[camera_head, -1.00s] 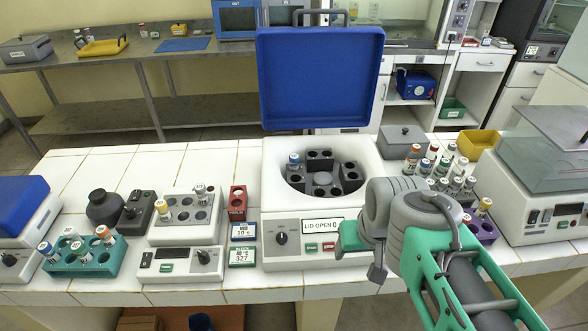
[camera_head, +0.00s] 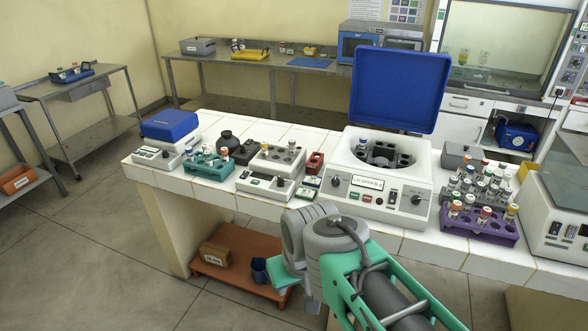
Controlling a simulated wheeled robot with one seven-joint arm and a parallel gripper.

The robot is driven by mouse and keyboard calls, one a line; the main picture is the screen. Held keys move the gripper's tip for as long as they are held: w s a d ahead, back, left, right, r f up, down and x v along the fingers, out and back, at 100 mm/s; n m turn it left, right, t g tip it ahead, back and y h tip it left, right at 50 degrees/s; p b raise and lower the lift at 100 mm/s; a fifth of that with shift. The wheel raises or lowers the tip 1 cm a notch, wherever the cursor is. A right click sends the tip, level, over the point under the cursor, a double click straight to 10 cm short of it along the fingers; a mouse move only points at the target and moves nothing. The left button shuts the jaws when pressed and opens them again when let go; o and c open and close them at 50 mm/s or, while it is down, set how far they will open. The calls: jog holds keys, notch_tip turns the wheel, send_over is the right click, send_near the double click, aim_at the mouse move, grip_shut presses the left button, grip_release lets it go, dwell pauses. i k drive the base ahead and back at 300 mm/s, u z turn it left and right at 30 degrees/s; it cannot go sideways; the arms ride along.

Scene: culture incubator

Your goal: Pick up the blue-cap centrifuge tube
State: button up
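A blue-cap tube (camera_head: 362,142) stands in the rotor of the open centrifuge (camera_head: 342,185), at the rotor's back left. Only its cap and upper part show. My arm reaches up from the bottom of the view, in front of the bench and apart from the tube.
The blue lid is raised. An orange low shelf (camera_head: 240,275) lies under the bench. Floor is clear at left.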

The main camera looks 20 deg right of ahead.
aim_at(363, 141)
jog(key=u, duration=3.6)
jog(key=i, duration=0.1)
jog(key=z, duration=3)
jog(key=i, duration=1)
jog(key=z, duration=0.95)
jog(key=i, duration=0.8)
jog(key=z, duration=0.5)
